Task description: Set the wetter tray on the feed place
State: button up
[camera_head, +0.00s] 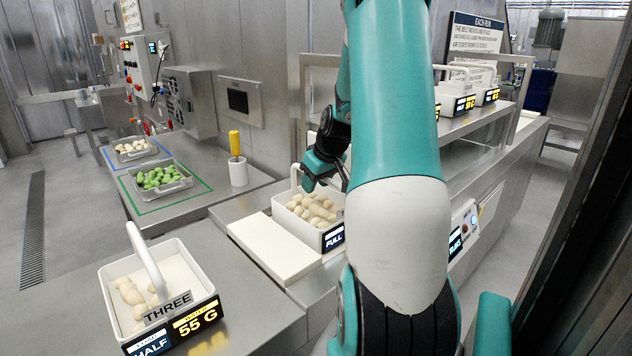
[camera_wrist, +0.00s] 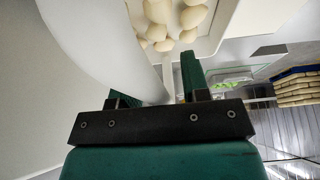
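A white tray (camera_head: 195,259) with a tall handle stands on the near-left steel counter, holding pale pasta. Its tags read THREE, HALF and WATER 55 G. Another white tray (camera_head: 292,222) of pale pasta, tagged FULL, sits by a white slab (camera_head: 268,247). My gripper (camera_head: 322,172) is at this tray's handle. In the wrist view, my gripper (camera_wrist: 155,85) has its fingers set apart. The white handle (camera_wrist: 95,40) runs close past them and hides part of the left finger. Firm contact does not show. The feed place is not clearly marked.
Several tagged trays (camera_head: 457,92) stand on a raised shelf at right, their numbers too small to read surely. Green pasta (camera_head: 160,178) and a pale batch (camera_head: 133,147) lie in steel pans at back left. A yellow-handled tool (camera_head: 235,143) stands in a white holder.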

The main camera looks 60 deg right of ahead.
jog(key=shift+r, duration=0.15)
jog(key=v, duration=1.2)
jog(key=w+a+n+y, duration=0.2)
jog(key=w+a, duration=0.2)
jog(key=a, duration=0.8)
jog(key=w+a+n+y, duration=0.1)
jog(key=w+a+n, duration=0.2)
jog(key=a, duration=0.8)
jog(key=s+a+n+g+y, duration=0.1)
jog(key=s+a, duration=0.3)
jog(key=a, duration=0.4)
jog(key=s+a+f+n+g, duration=0.1)
jog(key=s+a+n+g, duration=0.1)
jog(key=s+a, duration=0.3)
jog(key=s+a+f+n+g+y, duration=0.1)
jog(key=s+a, duration=0.4)
jog(key=a, duration=0.6)
jog(key=shift+s+n+g+y, duration=0.2)
jog(key=shift+n+g+y, duration=0.1)
jog(key=shift+n, duration=0.5)
jog(key=shift+f, duration=0.15)
